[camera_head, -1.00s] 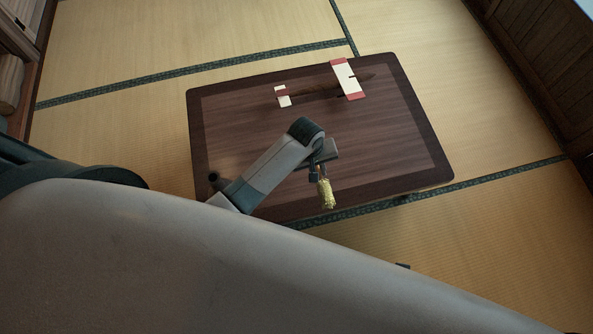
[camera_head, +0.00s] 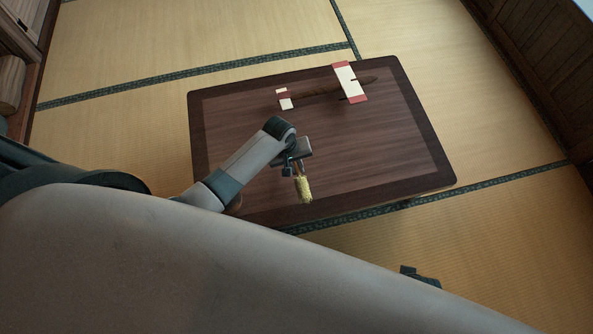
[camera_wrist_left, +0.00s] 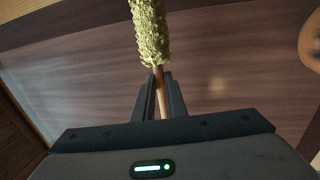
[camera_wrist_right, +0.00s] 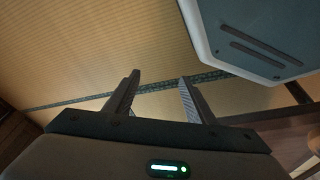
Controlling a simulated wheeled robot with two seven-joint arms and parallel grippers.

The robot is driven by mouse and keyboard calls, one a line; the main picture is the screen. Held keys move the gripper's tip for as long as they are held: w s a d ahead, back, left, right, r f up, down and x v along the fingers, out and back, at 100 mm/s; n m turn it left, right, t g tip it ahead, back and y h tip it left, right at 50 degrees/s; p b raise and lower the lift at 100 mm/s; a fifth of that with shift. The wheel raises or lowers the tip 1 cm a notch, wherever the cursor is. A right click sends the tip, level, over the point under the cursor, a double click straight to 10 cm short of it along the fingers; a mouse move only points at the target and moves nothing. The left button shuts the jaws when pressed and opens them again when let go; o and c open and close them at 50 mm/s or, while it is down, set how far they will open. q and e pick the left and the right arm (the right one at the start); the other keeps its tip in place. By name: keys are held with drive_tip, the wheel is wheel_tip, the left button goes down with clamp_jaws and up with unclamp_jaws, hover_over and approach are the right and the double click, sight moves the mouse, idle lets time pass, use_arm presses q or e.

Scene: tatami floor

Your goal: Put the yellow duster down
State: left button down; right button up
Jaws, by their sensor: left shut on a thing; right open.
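The yellow duster (camera_head: 304,190) has a fluffy yellow head and a thin wooden handle. My left gripper (camera_head: 297,170) is shut on its handle, over the near part of the dark wooden table (camera_head: 240,130). In the left wrist view the fluffy head (camera_wrist_left: 150,32) points away from me, and the handle (camera_wrist_left: 159,88) sits between the left fingers (camera_wrist_left: 160,98). I cannot tell whether the duster touches the table. My right gripper (camera_wrist_right: 158,95) is open and empty over the tatami, off the table's near right side.
A brown tapered stick (camera_head: 318,92) lies at the table's far side, with a larger red and white piece (camera_head: 349,82) and a smaller one (camera_head: 284,98) on it. The table's middle and right are clear. Tatami (camera_head: 510,230) surrounds the table.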

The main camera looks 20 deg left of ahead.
sight(297, 172)
use_arm(q)
drive_tip(key=shift+f+b, duration=0.4)
drive_tip(key=shift+f, duration=1.4)
use_arm(e)
drive_tip(key=shift+a+r, duration=0.1)
drive_tip(key=shift+r, duration=1.3)
use_arm(q)
drive_tip(key=c, duration=1.8)
unclamp_jaws()
drive_tip(key=shift+f, duration=0.1)
drive_tip(key=shift+s+a+r, duration=0.1)
drive_tip(key=shift+r, duration=0.65)
wheel_tip(297, 172, up, 10)
drive_tip(key=s+a+p, duration=0.1)
drive_tip(key=p, duration=0.1)
drive_tip(key=shift+a+r+p, duration=0.25)
drive_tip(key=shift+a+p, duration=0.1)
drive_tip(key=shift+p, duration=0.05)
use_arm(e)
wheel_tip(297, 172, down, 8)
drive_tip(key=shift+s+d+r, duration=0.2)
drive_tip(key=shift+s+r, duration=0.05)
drive_tip(key=shift+s, duration=0.15)
use_arm(q)
drive_tip(key=shift+s, duration=0.1)
